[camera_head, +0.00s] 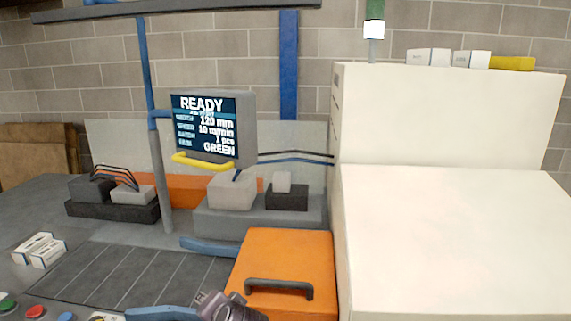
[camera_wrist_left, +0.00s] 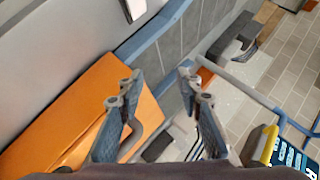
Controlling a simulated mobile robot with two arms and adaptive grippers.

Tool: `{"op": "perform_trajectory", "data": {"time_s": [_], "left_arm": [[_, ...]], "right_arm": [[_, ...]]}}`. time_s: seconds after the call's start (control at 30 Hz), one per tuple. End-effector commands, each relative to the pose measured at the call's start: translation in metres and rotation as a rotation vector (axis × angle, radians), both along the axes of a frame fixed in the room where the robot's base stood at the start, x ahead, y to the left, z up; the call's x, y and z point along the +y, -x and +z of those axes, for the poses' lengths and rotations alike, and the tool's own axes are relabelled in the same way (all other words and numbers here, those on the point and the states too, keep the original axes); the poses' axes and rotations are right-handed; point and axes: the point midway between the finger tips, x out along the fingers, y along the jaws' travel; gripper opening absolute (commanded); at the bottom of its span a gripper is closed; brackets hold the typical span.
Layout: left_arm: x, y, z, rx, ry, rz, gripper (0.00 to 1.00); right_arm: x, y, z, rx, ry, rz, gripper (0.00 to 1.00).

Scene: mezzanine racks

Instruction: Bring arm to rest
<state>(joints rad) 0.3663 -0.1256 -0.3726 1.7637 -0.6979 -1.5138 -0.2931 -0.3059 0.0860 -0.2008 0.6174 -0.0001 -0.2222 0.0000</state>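My left gripper (camera_wrist_left: 159,76) shows in the left wrist view with its two fingers spread apart and nothing between them. In that view the orange cover (camera_wrist_left: 75,125) lies to the left, partly behind the left finger. In the head view a dark grey part, seemingly of my arm, reaches in at the bottom edge, in front of the orange cover (camera_head: 285,262) and left of its dark handle (camera_head: 279,286). The fingers cannot be made out there. My right gripper is in neither view.
A screen (camera_head: 205,128) reading READY stands behind the cover, with a yellow bar (camera_head: 203,161) below it. A large white housing (camera_head: 450,230) fills the right. Blue guide rails (camera_head: 215,247) cross the bed. White boxes (camera_head: 40,250) and coloured buttons (camera_head: 35,312) are at left.

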Motion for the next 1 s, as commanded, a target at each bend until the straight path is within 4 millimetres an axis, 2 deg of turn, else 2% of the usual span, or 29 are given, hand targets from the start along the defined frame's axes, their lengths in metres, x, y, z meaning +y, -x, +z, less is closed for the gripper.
{"op": "perform_trajectory", "data": {"time_s": [0.03,0.1,0.2,0.33,0.4,0.6,0.8,0.97,1.0], "left_arm": [[0.007,0.024,-0.029,0.039,0.058,0.012,0.33],[0.013,0.056,-0.062,0.083,0.140,0.030,0.33],[0.021,0.106,-0.100,0.145,0.251,0.060,0.33],[0.028,0.173,-0.135,0.220,0.380,0.100,0.33],[0.029,0.206,-0.146,0.255,0.439,0.118,0.33],[0.030,0.273,-0.157,0.325,0.550,0.155,0.33],[0.028,0.320,-0.156,0.377,0.622,0.179,0.33],[0.025,0.352,-0.153,0.415,0.670,0.194,0.33],[0.025,0.346,-0.168,0.416,0.667,0.195,0.33]], "right_arm": [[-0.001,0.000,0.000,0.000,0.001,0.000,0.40],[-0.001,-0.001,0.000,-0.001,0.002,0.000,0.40],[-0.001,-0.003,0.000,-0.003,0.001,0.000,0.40],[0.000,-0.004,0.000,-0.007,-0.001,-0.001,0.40],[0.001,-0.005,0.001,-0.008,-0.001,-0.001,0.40],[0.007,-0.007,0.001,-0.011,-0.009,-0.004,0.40],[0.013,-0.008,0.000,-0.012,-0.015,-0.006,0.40],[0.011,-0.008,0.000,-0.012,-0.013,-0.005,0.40],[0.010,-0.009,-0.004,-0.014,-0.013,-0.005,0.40]]}}
